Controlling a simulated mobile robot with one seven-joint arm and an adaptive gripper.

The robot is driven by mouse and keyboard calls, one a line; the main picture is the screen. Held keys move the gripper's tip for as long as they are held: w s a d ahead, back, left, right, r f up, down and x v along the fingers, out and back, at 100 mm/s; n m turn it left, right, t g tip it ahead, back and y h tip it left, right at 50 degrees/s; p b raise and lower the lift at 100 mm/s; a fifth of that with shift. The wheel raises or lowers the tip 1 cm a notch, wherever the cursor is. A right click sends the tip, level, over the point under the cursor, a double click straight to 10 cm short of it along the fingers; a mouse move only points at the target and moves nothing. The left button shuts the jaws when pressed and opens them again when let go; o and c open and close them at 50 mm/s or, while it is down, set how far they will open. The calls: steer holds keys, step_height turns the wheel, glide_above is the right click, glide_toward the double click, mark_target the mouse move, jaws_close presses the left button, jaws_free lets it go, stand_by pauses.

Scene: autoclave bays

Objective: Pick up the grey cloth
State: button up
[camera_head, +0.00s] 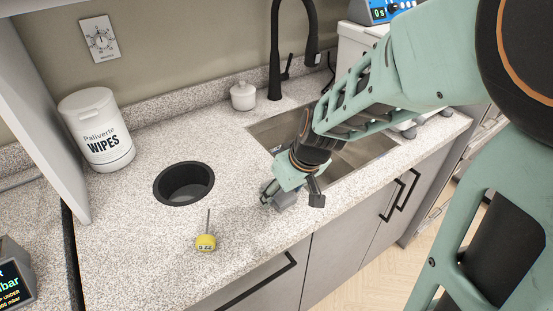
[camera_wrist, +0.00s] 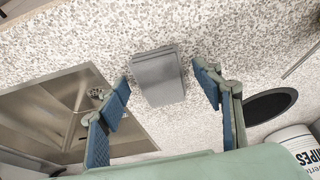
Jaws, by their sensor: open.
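The grey cloth (camera_wrist: 158,77) shows in the wrist view as a small folded grey block on the speckled counter. It lies between and a little beyond the two blue-padded fingers of my gripper (camera_wrist: 165,88). The fingers are spread apart on either side of it, with nothing between the pads that I can see held. In the head view my gripper (camera_head: 291,195) is low over the counter at the front left corner of the sink, and the cloth (camera_head: 285,200) is partly hidden by it.
The sink (camera_head: 350,160) with a black tap (camera_head: 275,60) lies behind and right of my gripper. A round black-rimmed hole (camera_head: 184,184), a yellow timer-like object (camera_head: 206,243) with a thin stem, a wipes tub (camera_head: 97,130) and a white lidded jar (camera_head: 243,96) are on the left.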

steer(key=shift+c, duration=0.2)
steer(key=c, duration=0.8)
steer(key=shift+c, duration=0.2)
steer(key=shift+r, duration=0.2)
